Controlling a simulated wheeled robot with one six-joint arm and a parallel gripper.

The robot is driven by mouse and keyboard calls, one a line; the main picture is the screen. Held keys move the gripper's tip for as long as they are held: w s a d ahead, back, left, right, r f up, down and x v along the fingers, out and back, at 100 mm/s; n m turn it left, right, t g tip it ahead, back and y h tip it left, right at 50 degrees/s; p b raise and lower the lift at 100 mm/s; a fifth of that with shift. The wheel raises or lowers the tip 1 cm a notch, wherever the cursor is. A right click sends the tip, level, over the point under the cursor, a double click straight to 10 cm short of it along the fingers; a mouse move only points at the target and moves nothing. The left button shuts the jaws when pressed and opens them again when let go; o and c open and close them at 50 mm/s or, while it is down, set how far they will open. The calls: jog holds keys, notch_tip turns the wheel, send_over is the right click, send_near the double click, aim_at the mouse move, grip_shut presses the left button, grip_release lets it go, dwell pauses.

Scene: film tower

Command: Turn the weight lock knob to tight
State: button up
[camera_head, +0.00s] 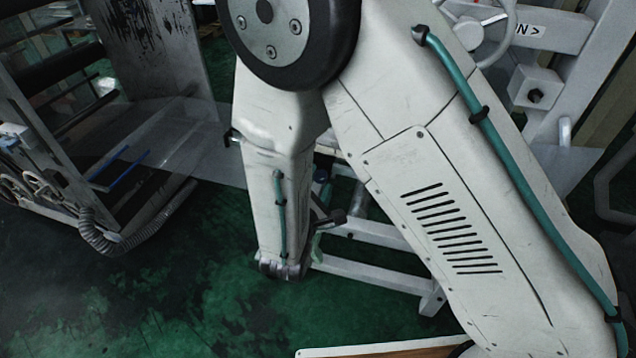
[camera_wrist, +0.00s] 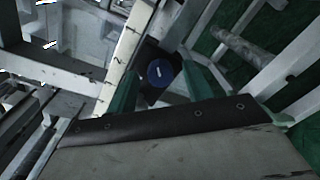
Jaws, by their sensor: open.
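A round blue knob (camera_wrist: 160,72) with a short white mark shows in the wrist view, set against a dark plate. The white mark lies nearly level in that picture. My gripper (camera_wrist: 160,80) has two green fingers spread apart, one on each side of the knob in the picture. I see a gap beside the knob and no clear contact; the depth between fingertips and knob is hard to tell. In the head view my own arm covers most of the working area, and I cannot make out the knob or the fingers clearly there.
White frame bars (camera_head: 375,272) stand close behind and below my arm. A hand wheel (camera_head: 480,38) and a partly hidden label are at the upper right. A dark machine with a ribbed hose (camera_head: 125,242) stands at the left. Green floor (camera_head: 200,300) is open at the lower left.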

jog(key=v, duration=0.7)
jog(key=shift+s, duration=0.35)
jog(key=shift+a, duration=0.15)
jog(key=s+d+r+m+g+h, duration=0.3)
jog(key=s+d+r+m+g, duration=0.15)
jog(key=d+g, duration=0.4)
jog(key=s+d+r+m+g+h, duration=0.2)
jog(key=s+d+r+m+g, duration=0.35)
jog(key=d, duration=0.45)
jog(key=s+d+r+m+g+y, duration=0.1)
jog(key=s+d+r+m+y, duration=0.6)
jog(key=r+m+y, duration=0.4)
jog(key=shift+s+d+r+m, duration=0.2)
jog(key=shift+s+r+m, duration=0.2)
jog(key=shift+s+r, duration=0.4)
jog(key=shift+s+f, duration=0.1)
